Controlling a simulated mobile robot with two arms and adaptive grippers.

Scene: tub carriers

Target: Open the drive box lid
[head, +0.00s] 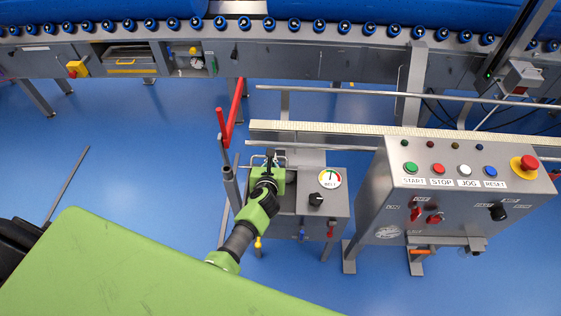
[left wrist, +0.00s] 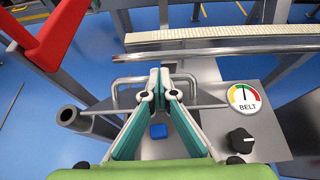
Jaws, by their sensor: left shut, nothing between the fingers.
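The drive box (head: 337,220) is a grey metal box with a BELT gauge and a black knob on its top right. In the left wrist view its top (left wrist: 262,150) fills the lower right. A bent metal bar handle (left wrist: 118,88) stands at the far side of its left part, where I take the lid to be. My left gripper (head: 270,160) is over that part. In the left wrist view its fingertips (left wrist: 160,72) are together and empty, overlapping the handle; I cannot tell if they touch it. A blue button-like part (left wrist: 158,131) shows between the fingers. My right gripper is not in view.
A control panel (head: 455,195) with START, STOP, JOG and RESET buttons stands right of the box. A red lever (head: 235,105) rises at the left. Metal rails (head: 330,90) and a conveyor (head: 240,55) lie behind. Blue floor is free at the left.

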